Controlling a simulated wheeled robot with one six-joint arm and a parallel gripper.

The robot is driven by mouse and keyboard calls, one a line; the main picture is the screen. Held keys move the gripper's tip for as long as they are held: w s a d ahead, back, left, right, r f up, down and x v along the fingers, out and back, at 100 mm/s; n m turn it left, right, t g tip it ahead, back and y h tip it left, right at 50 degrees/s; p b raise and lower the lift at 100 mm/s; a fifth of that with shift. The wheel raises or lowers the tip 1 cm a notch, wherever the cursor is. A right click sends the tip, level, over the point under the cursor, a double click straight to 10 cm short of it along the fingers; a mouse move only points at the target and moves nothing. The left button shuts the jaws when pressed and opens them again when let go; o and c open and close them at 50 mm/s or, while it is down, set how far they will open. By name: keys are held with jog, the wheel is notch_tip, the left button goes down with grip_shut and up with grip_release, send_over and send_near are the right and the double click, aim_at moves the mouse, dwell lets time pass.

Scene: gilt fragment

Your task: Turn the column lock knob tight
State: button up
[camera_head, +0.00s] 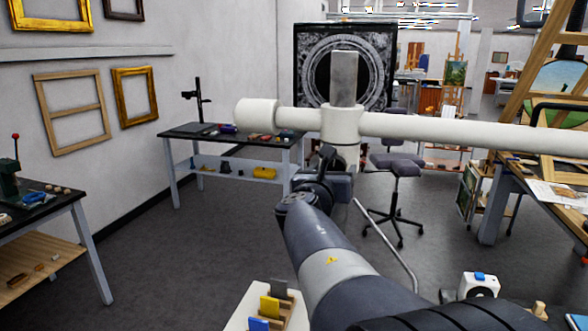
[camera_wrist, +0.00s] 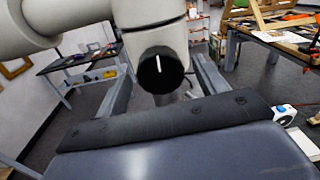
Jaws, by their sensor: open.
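The column lock knob (camera_wrist: 162,72) is a round black knob with a white line, on a white collar. The line stands nearly upright in the wrist view. My gripper (camera_wrist: 162,80) is open, with one grey finger left and one right of the knob and visible gaps to both. In the head view my gripper (camera_head: 322,183) is just below the white collar (camera_head: 340,124), through which a grey column (camera_head: 344,78) rises. There the knob is not clearly distinguishable from the dark gripper parts.
A long white horizontal tube (camera_head: 450,131) crosses at collar height. A dark-topped workbench (camera_head: 200,131) stands behind left, a stool (camera_head: 396,170) behind right. A wooden table (camera_head: 540,185) is at the far right. Grey floor is open at left centre.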

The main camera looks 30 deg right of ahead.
jog(key=shift+w+d, duration=0.15)
jog(key=shift+d, duration=0.05)
jog(key=shift+c, duration=0.3)
jog(key=c, duration=0.9)
